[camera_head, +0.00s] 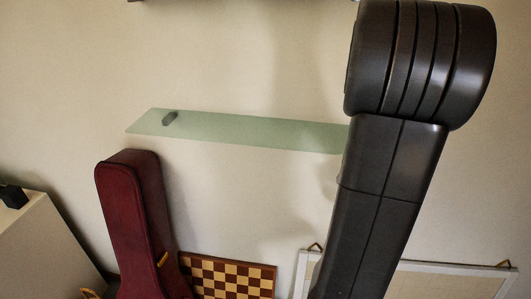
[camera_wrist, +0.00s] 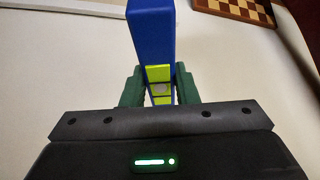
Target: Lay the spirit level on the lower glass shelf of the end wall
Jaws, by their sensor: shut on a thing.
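The spirit level (camera_wrist: 152,35) is a blue bar with yellow-green patches and a pale round spot, seen in the wrist view. My gripper (camera_wrist: 158,88) is shut on it, with a dark green finger on each side. The level points away from the gripper, toward the top of the wrist view. The glass shelf (camera_head: 235,130) is a pale green pane on the wall in the head view. A small dark bracket shows near its left end, and its right end is hidden behind my arm. The gripper and level are not visible in the head view.
A dark red instrument case (camera_head: 137,215) stands upright below the shelf's left end. A chessboard (camera_head: 226,277) leans low on the wall; it also shows in the wrist view (camera_wrist: 235,15). A framed board (camera_head: 450,280) is at lower right. A white cabinet (camera_head: 40,245) stands left.

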